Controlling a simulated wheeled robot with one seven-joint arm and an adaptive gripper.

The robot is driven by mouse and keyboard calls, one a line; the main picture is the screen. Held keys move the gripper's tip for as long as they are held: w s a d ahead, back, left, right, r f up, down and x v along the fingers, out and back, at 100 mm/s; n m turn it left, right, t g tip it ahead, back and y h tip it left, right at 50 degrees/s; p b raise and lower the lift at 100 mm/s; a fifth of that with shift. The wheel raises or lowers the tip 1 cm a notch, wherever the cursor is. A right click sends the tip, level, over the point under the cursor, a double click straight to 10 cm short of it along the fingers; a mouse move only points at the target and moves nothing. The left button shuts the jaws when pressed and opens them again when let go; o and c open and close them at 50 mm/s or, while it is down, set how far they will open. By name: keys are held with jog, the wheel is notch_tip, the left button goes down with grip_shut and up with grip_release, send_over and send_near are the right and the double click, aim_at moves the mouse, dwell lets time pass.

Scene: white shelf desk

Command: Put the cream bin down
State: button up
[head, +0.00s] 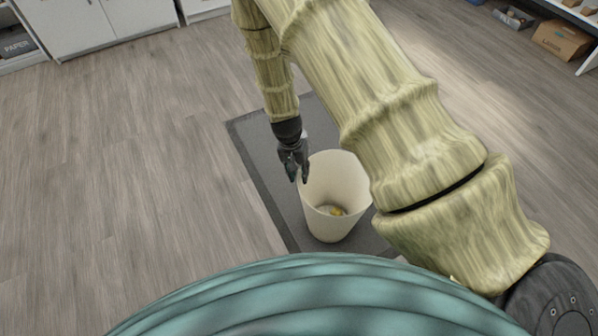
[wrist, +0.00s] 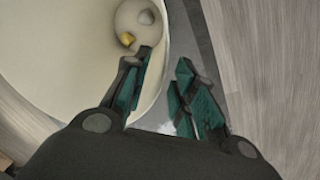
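The cream bin (head: 318,215) is upright over the dark grey mat in the head view, and it looks to be standing on it. A small yellow piece (wrist: 127,39) and a greyish piece (wrist: 146,17) lie at its bottom. My gripper (head: 298,176) points down at the bin's left rim. In the wrist view the bin (wrist: 60,60) fills the upper left. My gripper (wrist: 165,68) has its fingers apart there, one inside the bin and one outside. The rim passes between them, with a gap before the outer finger.
The dark grey mat (head: 262,160) lies on a wood-look floor (head: 130,170), which is clear to the left. White cabinets (head: 95,22) stand at the back left.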

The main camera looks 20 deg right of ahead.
jog(key=shift+r, duration=0.1)
notch_tip(320, 180, up, 12)
jog(key=w+a+p, duration=0.1)
jog(key=p, duration=0.3)
jog(key=shift+a, duration=0.25)
